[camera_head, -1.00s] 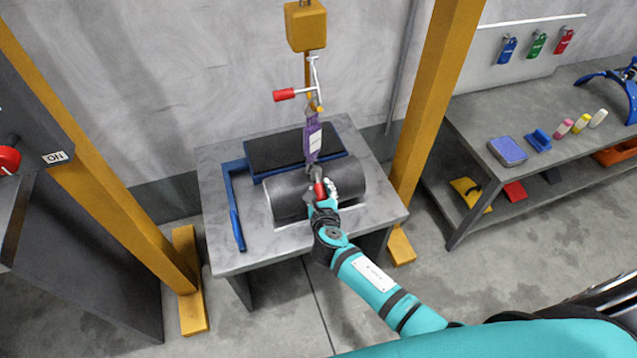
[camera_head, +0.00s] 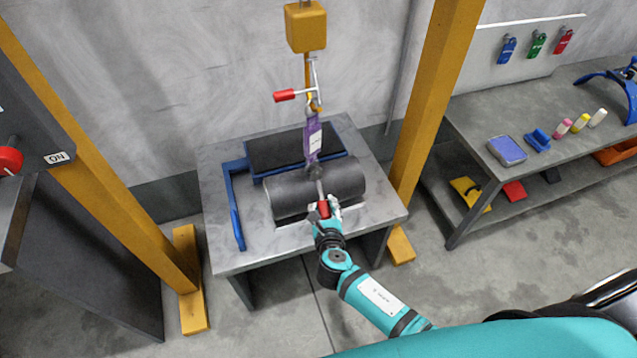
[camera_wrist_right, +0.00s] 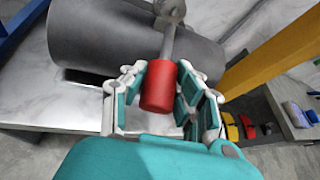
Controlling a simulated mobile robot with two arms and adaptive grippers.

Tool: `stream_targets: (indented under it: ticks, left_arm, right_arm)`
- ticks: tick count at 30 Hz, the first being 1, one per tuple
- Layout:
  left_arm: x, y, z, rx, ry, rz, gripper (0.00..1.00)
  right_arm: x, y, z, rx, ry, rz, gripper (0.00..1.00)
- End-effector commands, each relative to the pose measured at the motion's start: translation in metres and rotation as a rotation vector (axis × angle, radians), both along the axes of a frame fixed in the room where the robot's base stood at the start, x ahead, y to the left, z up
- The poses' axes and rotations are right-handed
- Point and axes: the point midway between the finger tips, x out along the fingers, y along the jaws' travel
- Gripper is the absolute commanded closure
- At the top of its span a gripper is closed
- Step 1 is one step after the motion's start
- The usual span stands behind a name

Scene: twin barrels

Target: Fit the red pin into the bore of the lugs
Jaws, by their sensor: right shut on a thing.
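The red pin has a red handle (camera_head: 324,209) and a grey shank (camera_wrist_right: 168,44). My right gripper (camera_head: 325,207) is shut on the red handle, which shows between its fingers in the wrist view (camera_wrist_right: 158,86). The shank points away from the gripper, toward the lugs (camera_head: 316,173) at the front barrel (camera_head: 340,180). The head view does not clearly show whether the shank's tip is inside the bore. A purple sling (camera_head: 313,138) hangs down to the lugs. My left gripper is not in view.
A yellow hoist block (camera_head: 305,27) with a red-handled lever (camera_head: 285,96) hangs above. Yellow posts (camera_head: 430,110) stand at both sides.

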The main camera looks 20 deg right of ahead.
Motion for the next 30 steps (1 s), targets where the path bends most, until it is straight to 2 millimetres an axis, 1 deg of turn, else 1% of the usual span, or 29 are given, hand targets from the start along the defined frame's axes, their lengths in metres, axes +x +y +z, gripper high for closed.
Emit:
stream_targets:
  ticks: [30]
  left_arm:
    - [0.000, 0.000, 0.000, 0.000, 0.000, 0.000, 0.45]
  right_arm:
    - [-0.049, 0.004, -0.013, 0.000, 0.000, 0.000, 1.00]
